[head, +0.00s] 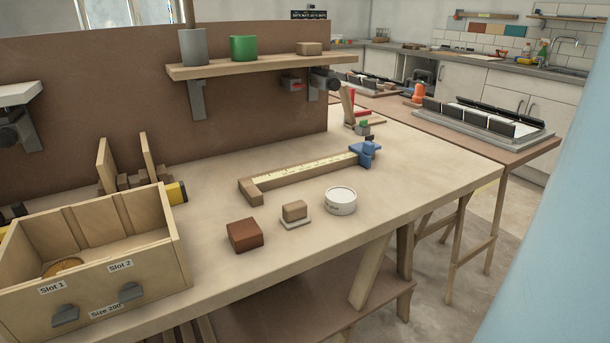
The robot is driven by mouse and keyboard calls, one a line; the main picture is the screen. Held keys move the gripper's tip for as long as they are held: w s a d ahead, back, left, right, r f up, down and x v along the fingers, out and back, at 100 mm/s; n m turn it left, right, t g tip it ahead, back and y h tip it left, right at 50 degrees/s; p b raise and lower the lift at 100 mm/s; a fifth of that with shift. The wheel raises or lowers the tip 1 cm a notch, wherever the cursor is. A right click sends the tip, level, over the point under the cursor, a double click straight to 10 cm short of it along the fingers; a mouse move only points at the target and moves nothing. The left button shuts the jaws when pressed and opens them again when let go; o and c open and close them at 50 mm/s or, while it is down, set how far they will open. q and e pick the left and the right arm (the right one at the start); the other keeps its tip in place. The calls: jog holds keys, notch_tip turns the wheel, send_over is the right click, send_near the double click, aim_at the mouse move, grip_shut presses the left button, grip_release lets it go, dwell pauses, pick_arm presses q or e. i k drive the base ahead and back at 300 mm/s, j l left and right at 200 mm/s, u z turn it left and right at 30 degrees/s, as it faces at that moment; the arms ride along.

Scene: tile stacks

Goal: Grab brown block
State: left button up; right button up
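A reddish-brown block (245,236) lies on the light wooden workbench (345,262) near its front edge, with nothing touching it. A smaller tan block (294,210) sits on a thin pale tile (295,223) to its right. Another light brown block (308,48) rests at the right end of the wall shelf. Neither of my grippers shows in the head view.
A wooden box (150,267) with slot labels stands at the left. Behind the blocks lies a wooden measuring gauge (310,174) with a blue end. A round white tin (340,200) is at the right. Bare bench surrounds the reddish-brown block.

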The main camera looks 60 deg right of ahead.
aim_at(245, 234)
jog(key=z, duration=1.35)
jog(key=i+j+z, duration=0.2)
jog(key=j, duration=0.25)
jog(key=k, duration=0.1)
